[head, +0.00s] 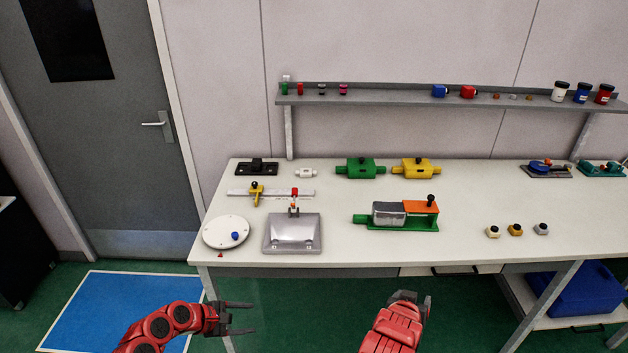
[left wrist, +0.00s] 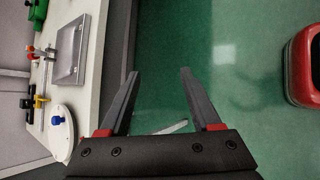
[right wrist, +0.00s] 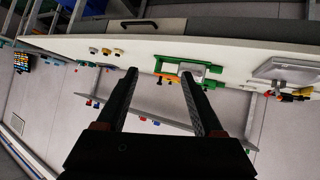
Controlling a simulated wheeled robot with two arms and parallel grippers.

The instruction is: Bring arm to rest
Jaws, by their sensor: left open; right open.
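My left gripper (head: 238,318) is in front of the table's near edge at the left, over the floor. Its two fingers are apart and empty; they also show over green floor in the left wrist view (left wrist: 158,100). My right gripper (head: 412,300) is in front of the table's middle, seen partly from behind in the head view. In the right wrist view (right wrist: 157,95) its fingers are apart with nothing held, and the table lies beyond them. Both grippers are apart from the table and its objects.
The white table (head: 340,245) carries a round white disc (head: 222,232), a grey metal plate (head: 291,236), a green fixture (head: 385,222), and green (head: 360,168) and yellow (head: 416,168) blocks. A shelf (head: 400,99) holds small parts behind. A blue bin (head: 585,292) sits below right. Floor in front is clear.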

